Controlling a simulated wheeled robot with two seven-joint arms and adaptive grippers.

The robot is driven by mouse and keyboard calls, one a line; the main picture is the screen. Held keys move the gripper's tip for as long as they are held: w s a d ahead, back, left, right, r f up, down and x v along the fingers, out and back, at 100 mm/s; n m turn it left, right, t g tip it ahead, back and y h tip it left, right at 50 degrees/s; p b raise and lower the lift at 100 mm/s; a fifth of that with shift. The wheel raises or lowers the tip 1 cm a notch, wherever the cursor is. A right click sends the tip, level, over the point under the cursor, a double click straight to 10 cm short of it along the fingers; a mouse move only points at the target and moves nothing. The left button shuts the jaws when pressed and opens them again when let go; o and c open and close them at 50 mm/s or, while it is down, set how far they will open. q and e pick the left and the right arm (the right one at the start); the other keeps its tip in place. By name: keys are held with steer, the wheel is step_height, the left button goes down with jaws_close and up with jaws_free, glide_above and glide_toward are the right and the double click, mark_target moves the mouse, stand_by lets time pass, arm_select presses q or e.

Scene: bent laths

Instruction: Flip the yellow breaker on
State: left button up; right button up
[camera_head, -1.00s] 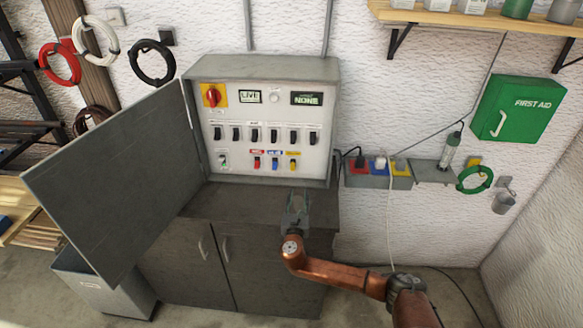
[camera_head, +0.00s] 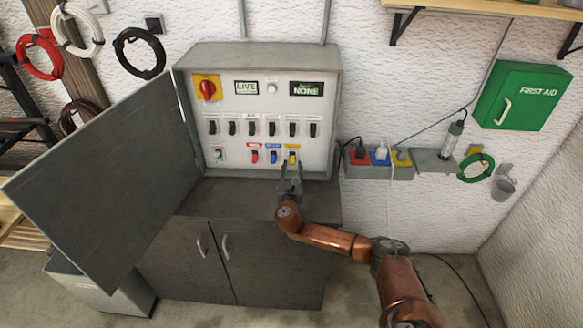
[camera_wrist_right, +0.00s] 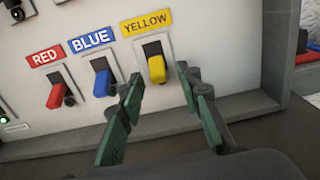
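The yellow breaker (camera_wrist_right: 156,68) sits under a YELLOW label on the white panel, at the right end of the lower row. Its yellow handle hangs at the lower part of its plate in the right wrist view. It also shows in the head view (camera_head: 291,160), just above my right gripper. My right gripper (camera_head: 291,170) is in front of the panel; in the wrist view its two green-padded fingers (camera_wrist_right: 160,95) are spread, empty, below and either side of the yellow handle. Whether they touch the panel I cannot tell. My left gripper is not in view.
Blue (camera_wrist_right: 103,82) and red (camera_wrist_right: 57,95) breakers stand left of the yellow one. The grey cabinet's door (camera_head: 110,180) is swung open to the left. A ledge (camera_head: 235,190) runs below the panel. Sockets with plugs (camera_head: 378,158) are to the right.

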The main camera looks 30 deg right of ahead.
steer(key=shift+w+f, duration=0.1)
steer(key=shift+w, duration=0.1)
steer(key=c, duration=0.5)
jaws_close()
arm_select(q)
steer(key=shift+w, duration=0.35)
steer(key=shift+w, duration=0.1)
